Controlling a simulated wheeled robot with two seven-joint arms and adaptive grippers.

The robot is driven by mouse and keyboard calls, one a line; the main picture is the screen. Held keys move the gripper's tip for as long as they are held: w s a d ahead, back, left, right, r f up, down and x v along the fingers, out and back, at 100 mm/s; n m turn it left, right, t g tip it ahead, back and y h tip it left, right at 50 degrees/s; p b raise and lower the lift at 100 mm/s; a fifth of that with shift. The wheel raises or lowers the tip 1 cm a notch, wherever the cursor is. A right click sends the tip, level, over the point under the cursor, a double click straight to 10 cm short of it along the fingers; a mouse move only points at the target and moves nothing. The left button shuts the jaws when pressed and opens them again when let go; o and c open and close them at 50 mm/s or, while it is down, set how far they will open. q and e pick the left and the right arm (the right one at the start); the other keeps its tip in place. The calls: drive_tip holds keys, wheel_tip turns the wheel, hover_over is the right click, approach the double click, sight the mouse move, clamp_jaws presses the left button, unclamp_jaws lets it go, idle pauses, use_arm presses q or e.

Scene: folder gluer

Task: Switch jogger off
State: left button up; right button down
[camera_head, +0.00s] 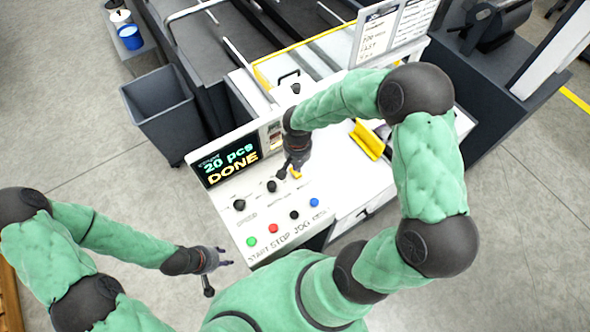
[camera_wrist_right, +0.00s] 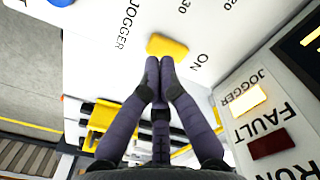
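The yellow jogger switch (camera_wrist_right: 167,46) sits on the white control panel (camera_wrist_right: 235,50), between the words JOGGER and ON; its long side points roughly toward ON. In the head view the switch (camera_head: 296,173) is partly hidden by my right gripper (camera_head: 287,168). In the wrist view my right gripper (camera_wrist_right: 159,62) has its fingertips together, right at the switch's edge; I cannot tell if they touch it. Nothing shows between them. A JOGGER lamp (camera_wrist_right: 247,98) glows pale yellow. My left gripper (camera_head: 228,258) is open and empty, left of the panel over the floor.
Black knobs (camera_head: 239,205) and green, red, black and blue buttons (camera_head: 273,228) are on the panel. A display (camera_head: 229,162) reads "20 pcs DONE". A yellow part (camera_head: 369,139) stands to the right. A grey bin (camera_head: 163,112) stands at the left.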

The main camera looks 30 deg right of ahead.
sight(297, 174)
drive_tip(key=shift+f+b, duration=1.45)
drive_tip(key=shift+f, duration=0.05)
idle(1.4)
drive_tip(key=shift+r, duration=0.1)
drive_tip(key=shift+r+p, duration=2.15)
drive_tip(key=shift+r, duration=1.3)
drive_tip(key=shift+s+f, duration=0.1)
